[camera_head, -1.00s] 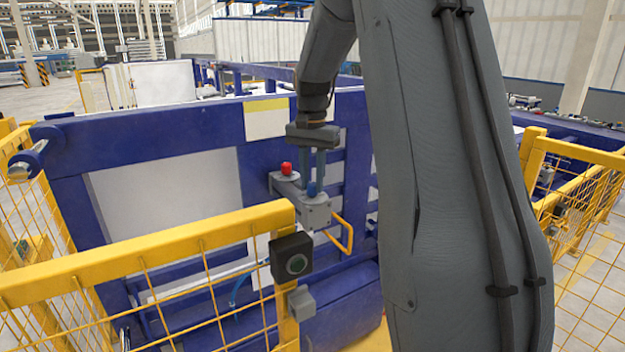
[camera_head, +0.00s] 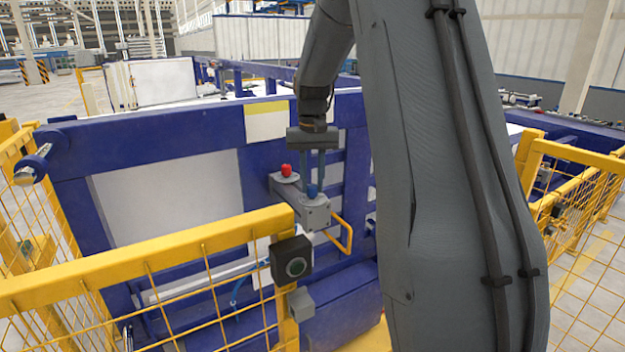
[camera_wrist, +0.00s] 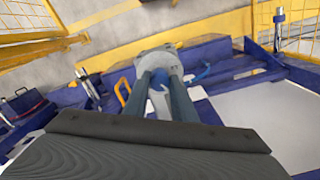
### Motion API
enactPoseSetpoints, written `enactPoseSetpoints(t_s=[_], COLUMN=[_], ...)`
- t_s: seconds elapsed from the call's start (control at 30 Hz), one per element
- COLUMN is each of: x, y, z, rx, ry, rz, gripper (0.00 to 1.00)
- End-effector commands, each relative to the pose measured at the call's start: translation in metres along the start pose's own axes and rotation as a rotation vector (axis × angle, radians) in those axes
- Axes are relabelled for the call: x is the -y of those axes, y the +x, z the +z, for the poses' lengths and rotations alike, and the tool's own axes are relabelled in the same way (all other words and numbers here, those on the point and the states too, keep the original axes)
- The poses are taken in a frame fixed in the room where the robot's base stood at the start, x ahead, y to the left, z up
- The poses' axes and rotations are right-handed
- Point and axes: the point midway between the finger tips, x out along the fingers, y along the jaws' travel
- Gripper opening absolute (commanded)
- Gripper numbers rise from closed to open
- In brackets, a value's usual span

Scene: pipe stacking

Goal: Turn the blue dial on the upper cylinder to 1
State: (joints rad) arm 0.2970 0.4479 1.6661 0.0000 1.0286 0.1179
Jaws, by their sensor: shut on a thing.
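The blue dial (camera_head: 311,191) sits on top of a grey box-like unit (camera_head: 316,211) fixed to the blue machine frame. A red knob (camera_head: 286,170) stands on the same unit, to the left and behind the dial. My gripper (camera_head: 315,182) points down from above, with its two fingers around the blue dial. In the wrist view my gripper (camera_wrist: 160,84) has its fingers on both sides of the dial (camera_wrist: 157,82), shut on it. The fingers hide part of the dial, and no number on it can be read.
A yellow fence rail (camera_head: 150,250) runs in front, with a black box bearing a round green button (camera_head: 294,266) on its post. A yellow handle (camera_head: 343,236) sticks out right of the unit. The blue machine frame (camera_head: 140,140) stands close behind.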

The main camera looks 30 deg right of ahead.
Motion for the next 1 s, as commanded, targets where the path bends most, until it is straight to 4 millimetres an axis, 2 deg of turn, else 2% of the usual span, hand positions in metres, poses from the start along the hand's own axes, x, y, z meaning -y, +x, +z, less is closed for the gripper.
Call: enactPoseSetpoints(t_s=[1.0], x=[-0.0006], y=[-0.0022], z=[-0.0013], rx=[-0.004], ry=[-0.951], rz=[0.002], gripper=[0.02])
